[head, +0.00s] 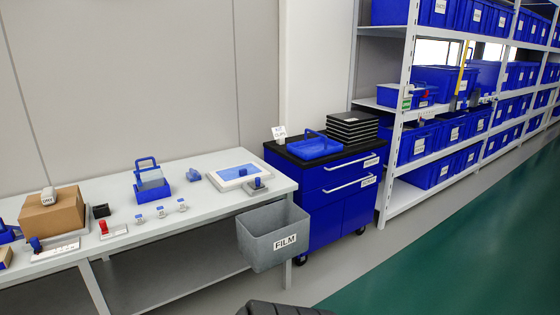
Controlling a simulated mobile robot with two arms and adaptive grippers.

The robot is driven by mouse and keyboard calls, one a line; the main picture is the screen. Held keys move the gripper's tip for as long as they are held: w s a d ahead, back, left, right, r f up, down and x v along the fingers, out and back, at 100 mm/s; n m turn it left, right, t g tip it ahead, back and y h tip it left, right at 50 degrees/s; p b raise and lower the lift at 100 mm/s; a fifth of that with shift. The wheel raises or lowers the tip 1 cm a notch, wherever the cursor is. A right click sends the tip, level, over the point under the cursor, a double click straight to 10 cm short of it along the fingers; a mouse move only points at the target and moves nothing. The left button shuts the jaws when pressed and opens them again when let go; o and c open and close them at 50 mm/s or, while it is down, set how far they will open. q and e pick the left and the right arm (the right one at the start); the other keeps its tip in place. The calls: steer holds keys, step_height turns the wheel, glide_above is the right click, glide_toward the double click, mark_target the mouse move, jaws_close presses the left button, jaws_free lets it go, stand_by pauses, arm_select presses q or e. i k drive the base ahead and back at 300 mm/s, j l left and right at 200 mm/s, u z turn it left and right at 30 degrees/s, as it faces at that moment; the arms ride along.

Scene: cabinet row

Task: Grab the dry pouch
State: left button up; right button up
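A small white pouch (48,196) with a dark label that seems to read "DRY" is at the far left of the head view. It sits upright on top of a brown cardboard box (60,214), on the long light-grey table (215,212). Nothing is touching it from my side. Neither of my grippers shows in this view.
On the table are a blue caddy (151,186), a black block (101,210), small bottles and a tray with a blue panel (237,172). A grey FILM bin (272,235) hangs at the table's front. A blue cabinet (335,190) and shelves stand right. The green floor is clear.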

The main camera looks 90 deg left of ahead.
mark_target(48, 195)
steer(key=u, duration=2.25)
